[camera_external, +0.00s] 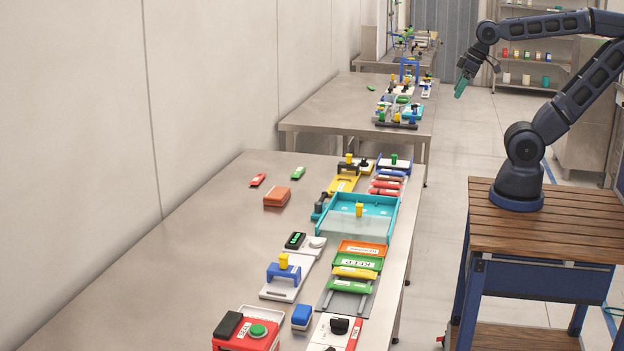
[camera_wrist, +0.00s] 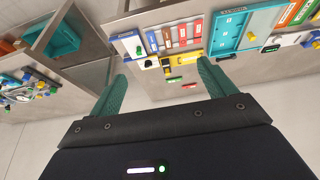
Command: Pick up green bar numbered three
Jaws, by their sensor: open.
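In the external view, a small green bar (camera_external: 297,173) lies loose on the near steel table, beside a small red bar (camera_external: 258,180). Other green bars show on a rack by the table's right side: one with a white label (camera_external: 358,262) and one lower down (camera_external: 349,286). I cannot read a number three on any of them. My gripper (camera_external: 461,88) is raised at the upper right, over the floor and away from the tables. In the wrist view, its two teal fingers (camera_wrist: 162,72) are spread apart with nothing held between them.
The near table (camera_external: 170,270) has a clear left half. A turquoise tray (camera_external: 376,200), an orange-brown block (camera_external: 277,197) and a red box with a green button (camera_external: 246,335) stand on it. A second table (camera_external: 335,105) lies behind. My arm stands on a wooden-topped bench (camera_external: 550,225).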

